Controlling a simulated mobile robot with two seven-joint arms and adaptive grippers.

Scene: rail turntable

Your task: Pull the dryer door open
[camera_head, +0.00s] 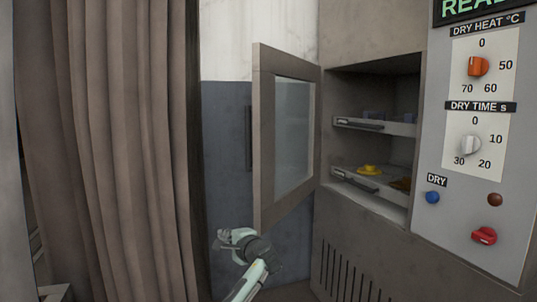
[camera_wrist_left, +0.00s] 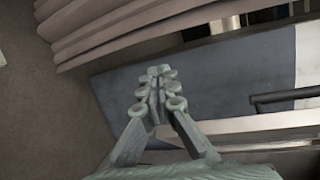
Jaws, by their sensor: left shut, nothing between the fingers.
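The dryer door (camera_head: 263,148) stands wide open in the head view, swung out to the left of the dryer (camera_head: 367,42), with a glass pane in its frame. A dark bar handle (camera_head: 248,138) is on the door's outer side; a dark bar handle also shows in the left wrist view (camera_wrist_left: 287,96), at the right. My left gripper (camera_head: 222,238) is below the door's lower outer corner, apart from the handle. In the left wrist view my left gripper (camera_wrist_left: 158,75) has its fingers together and empty. My right gripper is not in view.
Inside the dryer are an upper shelf (camera_head: 385,126) with bluish items and a lower shelf (camera_head: 388,194) with a yellow item. A control panel (camera_head: 470,150) with knobs and buttons is at the right. A brown curtain (camera_head: 110,150) hangs at the left.

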